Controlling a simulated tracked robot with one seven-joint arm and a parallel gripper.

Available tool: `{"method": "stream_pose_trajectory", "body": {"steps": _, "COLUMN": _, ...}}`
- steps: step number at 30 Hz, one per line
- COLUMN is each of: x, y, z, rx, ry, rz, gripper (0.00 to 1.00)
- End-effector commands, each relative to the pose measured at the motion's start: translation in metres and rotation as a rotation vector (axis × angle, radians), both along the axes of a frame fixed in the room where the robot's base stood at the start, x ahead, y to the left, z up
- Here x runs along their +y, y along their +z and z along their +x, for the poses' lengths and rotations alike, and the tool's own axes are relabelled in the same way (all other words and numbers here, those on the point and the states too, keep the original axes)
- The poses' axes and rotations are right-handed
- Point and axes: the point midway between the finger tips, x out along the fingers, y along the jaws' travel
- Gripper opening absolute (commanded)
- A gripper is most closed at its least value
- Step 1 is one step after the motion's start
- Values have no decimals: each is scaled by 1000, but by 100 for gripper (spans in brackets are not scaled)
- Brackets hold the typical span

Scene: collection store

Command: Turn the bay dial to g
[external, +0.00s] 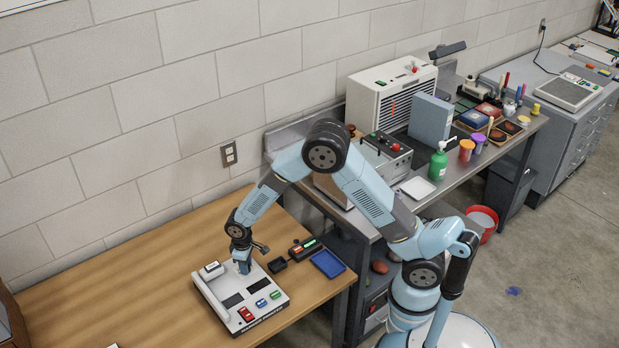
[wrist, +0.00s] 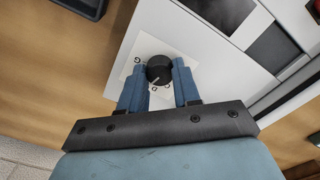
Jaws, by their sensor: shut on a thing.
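The bay dial (wrist: 159,69) is a round black knob on a pale label on the white control box (external: 240,300). A light pointer line on it points to the lower left of the wrist view. A letter G shows on the label at the dial's upper left, and other small letters lie below it, partly hidden by the fingers. My gripper (wrist: 161,72) has its two blue fingers closed on either side of the dial. In the external view my gripper (external: 242,266) reaches down to the back of the box, and the dial is hidden there.
The box carries dark panels and red, blue and green switches (external: 261,302). A blue tray (external: 328,264) and small black devices (external: 305,248) lie to its right on the wooden table (external: 130,300). The table's left part is mostly clear.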

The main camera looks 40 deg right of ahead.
Motion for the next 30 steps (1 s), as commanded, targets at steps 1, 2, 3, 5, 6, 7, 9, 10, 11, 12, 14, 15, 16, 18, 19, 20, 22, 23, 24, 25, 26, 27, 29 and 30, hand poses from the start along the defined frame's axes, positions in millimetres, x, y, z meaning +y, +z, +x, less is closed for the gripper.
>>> {"method": "stream_pose_trajectory", "body": {"steps": 1, "x": 2, "y": 2, "z": 2, "rx": -6, "ry": -45, "rz": 5, "gripper": 2}}
{"method": "stream_pose_trajectory", "body": {"steps": 2, "x": 2, "y": 2, "z": 2, "rx": -6, "ry": -73, "rz": 5, "gripper": 2}}
{"method": "stream_pose_trajectory", "body": {"steps": 3, "x": 2, "y": 2, "z": 2, "rx": -7, "ry": -111, "rz": 4, "gripper": 2}}
{"method": "stream_pose_trajectory", "body": {"steps": 5, "x": 2, "y": 2, "z": 2, "rx": -7, "ry": -167, "rz": 4, "gripper": 2}}
{"method": "stream_pose_trajectory", "body": {"steps": 6, "x": 2, "y": 2, "z": 2, "rx": -6, "ry": -205, "rz": 5, "gripper": 2}}
{"method": "stream_pose_trajectory", "body": {"steps": 7, "x": 2, "y": 2, "z": 2, "rx": -6, "ry": -234, "rz": 5, "gripper": 2}}
{"method": "stream_pose_trajectory", "body": {"steps": 9, "x": 1, "y": 2, "z": 3, "rx": -6, "ry": -302, "rz": 5, "gripper": 2}}
{"method": "stream_pose_trajectory", "body": {"steps": 10, "x": 1, "y": 2, "z": 3, "rx": -6, "ry": -329, "rz": 5, "gripper": 2}}
{"method": "stream_pose_trajectory", "body": {"steps": 11, "x": 2, "y": 2, "z": 2, "rx": -6, "ry": -357, "rz": 5, "gripper": 2}}
{"method": "stream_pose_trajectory", "body": {"steps": 12, "x": 2, "y": 2, "z": 2, "rx": -6, "ry": -394, "rz": 5, "gripper": 2}}
{"method": "stream_pose_trajectory", "body": {"steps": 14, "x": 2, "y": 2, "z": 2, "rx": -6, "ry": -453, "rz": 5, "gripper": 2}}
{"method": "stream_pose_trajectory", "body": {"steps": 15, "x": 2, "y": 2, "z": 3, "rx": -7, "ry": -491, "rz": 6, "gripper": 2}}
{"method": "stream_pose_trajectory", "body": {"steps": 16, "x": 1, "y": 2, "z": 3, "rx": -7, "ry": -520, "rz": 6, "gripper": 2}}
{"method": "stream_pose_trajectory", "body": {"steps": 18, "x": 2, "y": 2, "z": 3, "rx": -7, "ry": -584, "rz": 6, "gripper": 2}}
{"method": "stream_pose_trajectory", "body": {"steps": 19, "x": 2, "y": 2, "z": 2, "rx": -6, "ry": -612, "rz": 6, "gripper": 2}}
{"method": "stream_pose_trajectory", "body": {"steps": 20, "x": 2, "y": 2, "z": 3, "rx": -6, "ry": -640, "rz": 6, "gripper": 2}}
{"method": "stream_pose_trajectory", "body": {"steps": 22, "x": 2, "y": 2, "z": 3, "rx": -7, "ry": -701, "rz": 6, "gripper": 2}}
{"method": "stream_pose_trajectory", "body": {"steps": 23, "x": 2, "y": 2, "z": 3, "rx": -6, "ry": -726, "rz": 6, "gripper": 2}}
{"method": "stream_pose_trajectory", "body": {"steps": 24, "x": 2, "y": 2, "z": 3, "rx": -6, "ry": -759, "rz": 6, "gripper": 2}}
{"method": "stream_pose_trajectory", "body": {"steps": 25, "x": 2, "y": 2, "z": 3, "rx": -6, "ry": -783, "rz": 6, "gripper": 2}}
{"method": "stream_pose_trajectory", "body": {"steps": 26, "x": 2, "y": 2, "z": 3, "rx": -5, "ry": -805, "rz": 7, "gripper": 2}}
{"method": "stream_pose_trajectory", "body": {"steps": 27, "x": 2, "y": 2, "z": 3, "rx": -6, "ry": -834, "rz": 6, "gripper": 2}}
{"method": "stream_pose_trajectory", "body": {"steps": 29, "x": 2, "y": 2, "z": 3, "rx": -6, "ry": -873, "rz": 6, "gripper": 2}}
{"method": "stream_pose_trajectory", "body": {"steps": 30, "x": 2, "y": 2, "z": 3, "rx": -5, "ry": -898, "rz": 7, "gripper": 2}}
